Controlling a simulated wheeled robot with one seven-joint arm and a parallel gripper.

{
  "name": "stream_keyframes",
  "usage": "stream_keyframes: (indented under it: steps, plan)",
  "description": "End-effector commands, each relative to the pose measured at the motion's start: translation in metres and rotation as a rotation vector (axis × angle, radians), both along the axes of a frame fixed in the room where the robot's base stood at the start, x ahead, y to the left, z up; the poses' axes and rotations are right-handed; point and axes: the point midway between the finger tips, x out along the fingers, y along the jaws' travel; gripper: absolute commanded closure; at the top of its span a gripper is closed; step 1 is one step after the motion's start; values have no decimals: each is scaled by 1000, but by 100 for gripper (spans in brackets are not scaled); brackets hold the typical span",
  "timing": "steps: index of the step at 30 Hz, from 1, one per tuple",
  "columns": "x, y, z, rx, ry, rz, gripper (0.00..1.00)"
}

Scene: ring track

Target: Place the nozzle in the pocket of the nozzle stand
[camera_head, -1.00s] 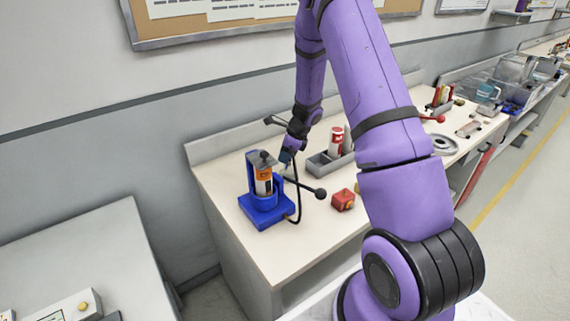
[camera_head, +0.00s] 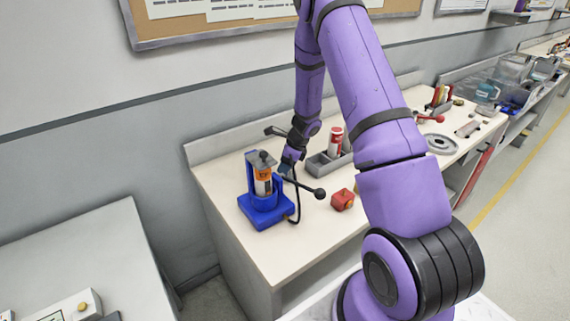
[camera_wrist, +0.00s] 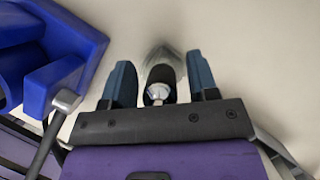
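My gripper (camera_head: 286,168) is low over the workbench, just right of and behind a blue stand. In the wrist view its two blue fingers (camera_wrist: 161,88) are apart, with a small dark cylinder with a silver end (camera_wrist: 160,82), likely the nozzle, between them. Narrow gaps show on both sides of it. A pale, pointed, see-through shape lies beyond it. The blue stand (camera_head: 262,212) holds an upright orange-labelled cartridge (camera_head: 263,181); its edge shows at left in the wrist view (camera_wrist: 62,75). I cannot tell which item is the nozzle stand or see its pocket.
A black-knobbed lever (camera_head: 319,193) and a dark hose are beside the blue stand. A red block (camera_head: 343,199) sits to the right. A grey tray (camera_head: 320,168) and a red-and-white can (camera_head: 336,138) are behind it. The bench's front left is clear.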

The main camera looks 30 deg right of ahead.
Motion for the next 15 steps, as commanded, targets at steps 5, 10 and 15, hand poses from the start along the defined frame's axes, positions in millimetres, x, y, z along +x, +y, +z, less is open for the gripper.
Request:
stream_keyframes:
  steps: [5, 10, 15]
  plan:
    - [0, 0, 4, -1, -1, 1, 46]
    - [-5, -6, 24, 0, -3, 0, 46]
    - [-14, -16, 56, -2, -4, 0, 46]
